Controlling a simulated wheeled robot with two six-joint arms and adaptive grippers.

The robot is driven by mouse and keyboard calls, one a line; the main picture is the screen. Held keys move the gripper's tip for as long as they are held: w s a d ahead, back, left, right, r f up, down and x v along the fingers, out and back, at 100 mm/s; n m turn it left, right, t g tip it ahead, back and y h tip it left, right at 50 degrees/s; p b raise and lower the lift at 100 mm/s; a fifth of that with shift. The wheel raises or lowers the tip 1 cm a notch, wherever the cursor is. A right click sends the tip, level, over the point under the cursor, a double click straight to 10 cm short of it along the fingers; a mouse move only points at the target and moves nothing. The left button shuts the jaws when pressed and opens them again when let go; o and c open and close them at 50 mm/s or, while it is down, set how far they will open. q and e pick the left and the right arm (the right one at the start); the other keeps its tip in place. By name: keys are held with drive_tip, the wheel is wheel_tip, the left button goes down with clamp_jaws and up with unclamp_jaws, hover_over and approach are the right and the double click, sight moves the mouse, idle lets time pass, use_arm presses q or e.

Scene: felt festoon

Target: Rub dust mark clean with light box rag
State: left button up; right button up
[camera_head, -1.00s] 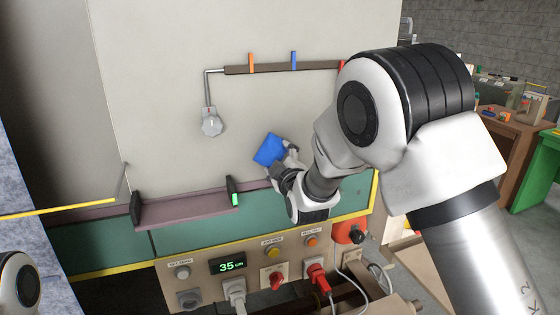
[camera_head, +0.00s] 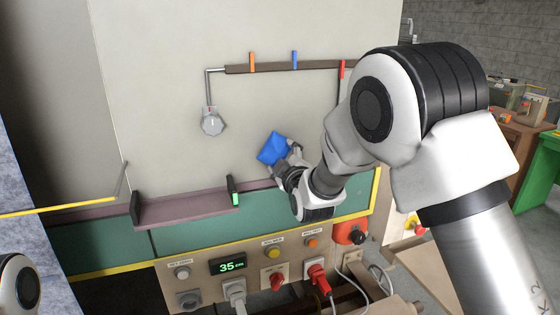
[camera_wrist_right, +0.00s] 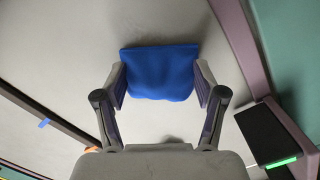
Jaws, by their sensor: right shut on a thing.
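A blue rag (camera_head: 273,149) is held in my right gripper (camera_head: 284,163), in front of the large pale panel (camera_head: 160,100). In the right wrist view the rag (camera_wrist_right: 160,72) spans between the two fingers, which are shut on it. The rag is over the panel face; I cannot tell whether it touches. A faint dark smudge shows below the rag in the wrist view; I cannot tell whether it is a mark or a shadow. No dust mark is clearly visible in the head view. My left gripper is out of view.
A brown rail (camera_head: 310,69) with coloured clips and a grey round knob (camera_head: 212,123) on a bent rod sit on the panel. A mauve ledge (camera_head: 185,207) with black end pieces runs below. A control panel (camera_head: 205,250) reads 35. The panel's middle is clear.

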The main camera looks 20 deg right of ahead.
drive_tip(key=shift+a+f, duration=0.1)
drive_tip(key=shift+a, duration=1)
drive_tip(key=shift+d+b, duration=0.3)
drive_tip(key=shift+d, duration=1)
drive_tip(key=shift+a, duration=1.3)
drive_tip(key=shift+d+b, duration=0.3)
drive_tip(key=shift+d, duration=1)
drive_tip(key=shift+a, duration=0.7)
drive_tip(key=shift+d, duration=0.1)
